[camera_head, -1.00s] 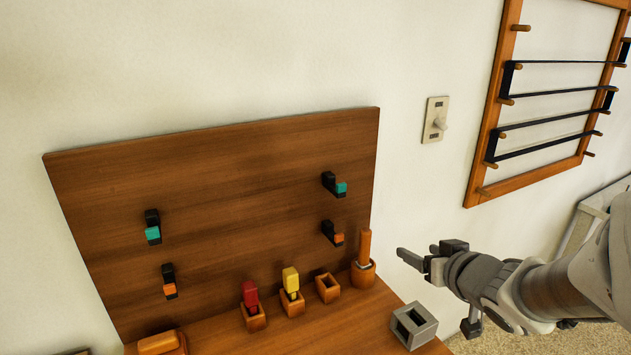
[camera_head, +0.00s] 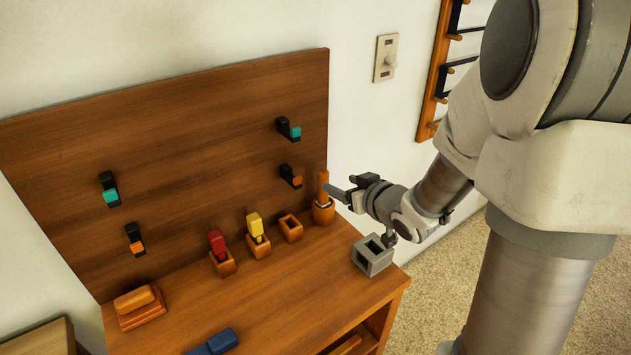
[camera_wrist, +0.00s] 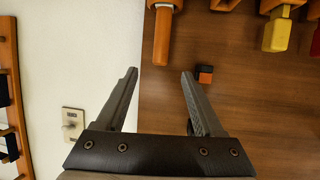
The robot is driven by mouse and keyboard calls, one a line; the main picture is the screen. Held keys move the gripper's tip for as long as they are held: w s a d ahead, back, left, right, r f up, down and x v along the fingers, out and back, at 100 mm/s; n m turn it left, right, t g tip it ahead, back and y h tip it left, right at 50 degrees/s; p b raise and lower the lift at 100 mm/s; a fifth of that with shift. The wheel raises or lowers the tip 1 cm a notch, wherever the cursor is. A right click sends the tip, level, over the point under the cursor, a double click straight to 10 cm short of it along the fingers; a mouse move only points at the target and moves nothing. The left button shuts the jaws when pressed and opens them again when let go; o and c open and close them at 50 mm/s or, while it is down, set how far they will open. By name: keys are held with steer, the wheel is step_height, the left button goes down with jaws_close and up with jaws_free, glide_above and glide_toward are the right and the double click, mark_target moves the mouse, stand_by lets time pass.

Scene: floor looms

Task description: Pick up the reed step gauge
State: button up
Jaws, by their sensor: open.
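No label shows which item is the reed step gauge, so I cannot tell it for certain. An orange wooden handle (camera_head: 323,187) stands upright in a round wooden cup (camera_head: 324,214) at the bench's back right. My gripper (camera_head: 336,191) is beside this handle, on its right. In the wrist view my gripper (camera_wrist: 158,73) is open and empty, with the handle (camera_wrist: 162,38) beyond the fingertips. Red (camera_head: 217,243) and yellow (camera_head: 255,226) handled tools stand in square wooden holders. A grey hollow block (camera_head: 372,256) sits near the bench's right edge.
An empty wooden holder (camera_head: 290,229) stands left of the cup. A blue object (camera_head: 213,343) and a wooden block (camera_head: 139,307) lie farther left. The upright back board (camera_head: 210,150) carries several black pegs with teal or orange tips. A wall switch (camera_head: 386,58) is at the right.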

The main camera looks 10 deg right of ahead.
mark_target(326, 178)
steer(key=x, duration=0.5)
steer(key=shift+b, duration=0.4)
steer(key=shift+b+x, duration=0.75)
steer(key=shift+x, duration=1.85)
steer(key=shift+a, duration=0.1)
jaws_close()
